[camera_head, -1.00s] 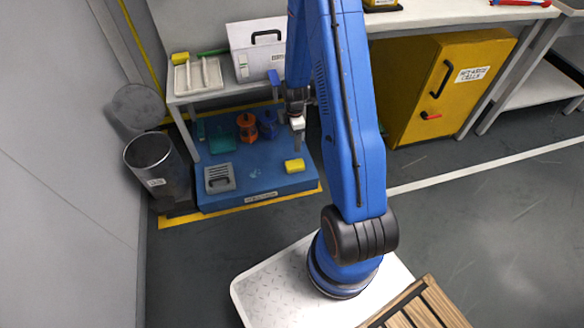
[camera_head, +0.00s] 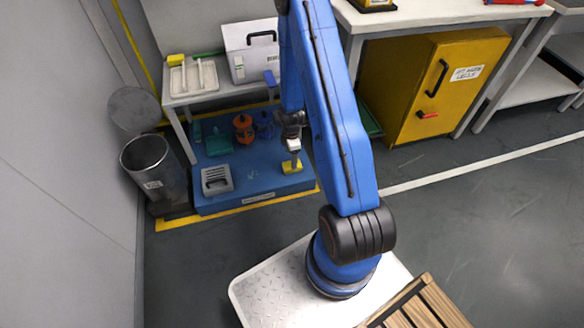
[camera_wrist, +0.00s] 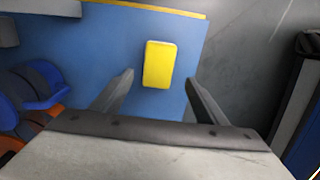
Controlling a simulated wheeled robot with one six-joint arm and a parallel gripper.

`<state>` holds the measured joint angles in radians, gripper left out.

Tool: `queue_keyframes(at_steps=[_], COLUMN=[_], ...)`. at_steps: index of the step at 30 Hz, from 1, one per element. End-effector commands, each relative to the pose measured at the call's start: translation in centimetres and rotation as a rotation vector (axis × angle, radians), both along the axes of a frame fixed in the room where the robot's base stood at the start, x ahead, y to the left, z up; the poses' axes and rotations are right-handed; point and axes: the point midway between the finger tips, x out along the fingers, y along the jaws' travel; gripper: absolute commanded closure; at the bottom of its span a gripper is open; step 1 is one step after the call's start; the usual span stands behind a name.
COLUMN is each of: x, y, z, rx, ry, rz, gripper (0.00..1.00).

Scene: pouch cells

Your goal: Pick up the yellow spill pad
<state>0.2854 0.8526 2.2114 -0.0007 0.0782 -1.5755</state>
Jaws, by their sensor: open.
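The yellow spill pad (camera_head: 290,168) lies flat near the right front corner of the low blue platform (camera_head: 240,190). In the wrist view the pad (camera_wrist: 159,64) lies ahead of the fingertips, roughly between their lines and apart from both. My gripper (camera_head: 295,160) hangs over the pad, pointing down, and hides part of it in the head view. In the wrist view my gripper (camera_wrist: 160,80) is open with nothing between its fingers.
A grey slotted item (camera_head: 217,180), an orange object (camera_head: 244,128) and a blue one (camera_head: 265,124) are on the platform. A white shelf (camera_head: 215,92) overhangs its back. A grey bin (camera_head: 155,170) stands at left, a yellow cabinet (camera_head: 410,85) at right.

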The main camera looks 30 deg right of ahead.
Motion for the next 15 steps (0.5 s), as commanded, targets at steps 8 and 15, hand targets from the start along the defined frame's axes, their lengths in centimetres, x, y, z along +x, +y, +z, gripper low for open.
queue_keyframes(at_steps=[8, 15], x=[0.1, 0.2], y=[-0.2, -0.6], z=[-1.6, -4.4], rx=[0.000, -0.001], ry=[0.001, 0.001], rz=[0.000, -0.001], gripper=[0.33, 0.33])
